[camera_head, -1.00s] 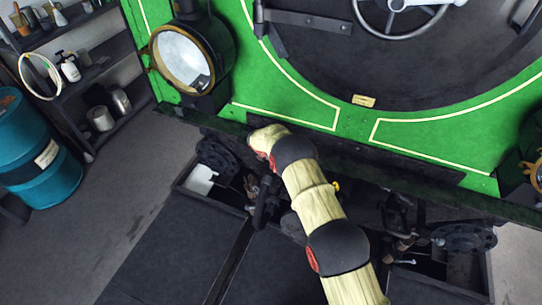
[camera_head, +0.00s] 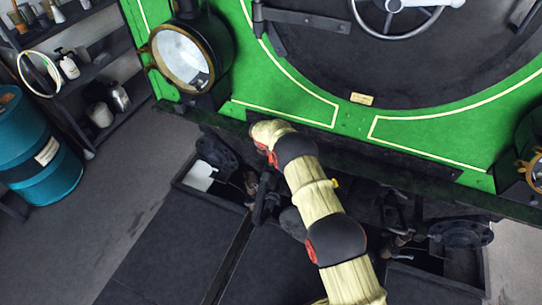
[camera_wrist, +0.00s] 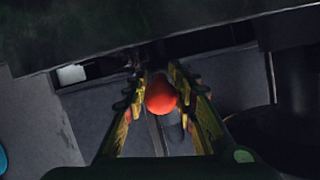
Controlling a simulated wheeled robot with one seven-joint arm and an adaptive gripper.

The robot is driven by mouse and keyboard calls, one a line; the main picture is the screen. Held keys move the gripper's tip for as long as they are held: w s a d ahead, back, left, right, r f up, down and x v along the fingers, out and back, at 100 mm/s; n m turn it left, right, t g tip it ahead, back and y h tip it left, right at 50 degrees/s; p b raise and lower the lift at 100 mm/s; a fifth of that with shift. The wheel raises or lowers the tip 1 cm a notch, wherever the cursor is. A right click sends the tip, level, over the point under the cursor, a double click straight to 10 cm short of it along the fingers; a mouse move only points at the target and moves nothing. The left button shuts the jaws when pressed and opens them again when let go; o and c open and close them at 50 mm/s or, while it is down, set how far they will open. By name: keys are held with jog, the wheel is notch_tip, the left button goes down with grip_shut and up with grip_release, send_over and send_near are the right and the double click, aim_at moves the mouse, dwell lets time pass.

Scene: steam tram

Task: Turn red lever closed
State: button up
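The red lever shows in the wrist view as a rounded red end (camera_wrist: 161,96), with a darker part below it. My gripper (camera_wrist: 158,82) is seen there with its two fingers apart, one on each side of the red end. The right finger is very close to the red end; I cannot tell whether it touches. In the head view my arm reaches down to the front of the green steam tram (camera_head: 290,118). The gripper and the lever are hidden there behind my arm and the dark beam.
A dark buffer beam (camera_head: 400,160) runs above the lever area. A black hose (camera_head: 262,198) hangs left of my arm. A round lamp (camera_head: 182,58) sits on the tram's left side. A blue barrel (camera_head: 38,150) and a shelf (camera_head: 95,60) stand at the left. The floor there is clear.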

jog(key=shift+o, duration=0.5)
jog(key=v, duration=1.2)
